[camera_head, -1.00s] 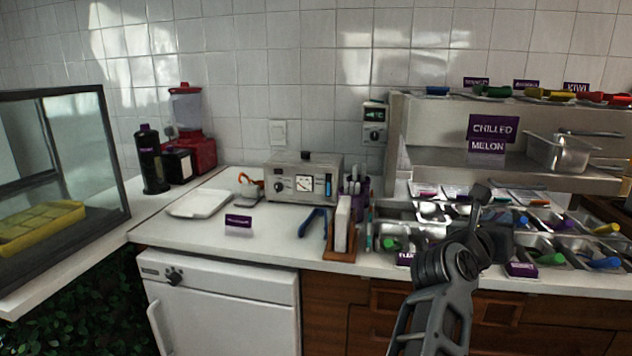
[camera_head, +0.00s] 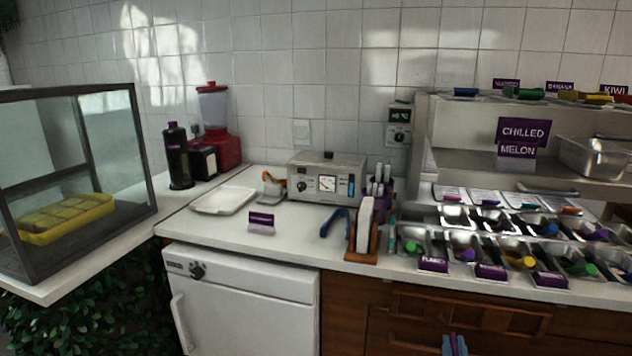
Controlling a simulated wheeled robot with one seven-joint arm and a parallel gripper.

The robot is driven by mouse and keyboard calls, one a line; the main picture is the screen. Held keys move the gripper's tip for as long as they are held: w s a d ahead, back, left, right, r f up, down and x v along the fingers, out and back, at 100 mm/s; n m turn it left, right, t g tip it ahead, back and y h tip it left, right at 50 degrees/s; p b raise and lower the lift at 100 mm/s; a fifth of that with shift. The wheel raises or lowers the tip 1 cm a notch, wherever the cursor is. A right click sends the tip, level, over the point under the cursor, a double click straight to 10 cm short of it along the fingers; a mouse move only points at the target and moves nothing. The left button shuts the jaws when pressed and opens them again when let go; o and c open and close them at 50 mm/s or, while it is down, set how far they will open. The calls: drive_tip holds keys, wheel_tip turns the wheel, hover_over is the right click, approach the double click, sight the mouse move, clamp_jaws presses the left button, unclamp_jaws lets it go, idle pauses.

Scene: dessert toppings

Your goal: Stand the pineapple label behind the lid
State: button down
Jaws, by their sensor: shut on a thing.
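No label legibly reads pineapple. A flat metal piece (camera_head: 546,189) lies at the steel rack's lower level; I cannot tell whether it is the lid. The melon label (camera_head: 516,150) stands below the chilled sign (camera_head: 523,132) on the rack.
Topping pans with coloured scoops fill the right counter, with purple labels (camera_head: 433,264) along the front. A steel pan (camera_head: 590,158) sits on the rack shelf. A steel appliance (camera_head: 326,178), white tray (camera_head: 222,200) and blue tongs (camera_head: 334,222) occupy the left counter. A glass case (camera_head: 75,180) stands left.

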drive_tip(key=s+a+f+n+y, duration=0.1)
drive_tip(key=s+f+y, duration=0.1)
drive_tip(key=s+f, duration=0.3)
drive_tip(key=s+a+f+n+y, duration=0.2)
drive_tip(key=s+f, duration=0.4)
drive_tip(key=f, duration=0.3)
drive_tip(key=shift+a+n+t+y, duration=0.3)
drive_tip(key=shift+t+y, duration=0.1)
drive_tip(key=shift+y, duration=0.4)
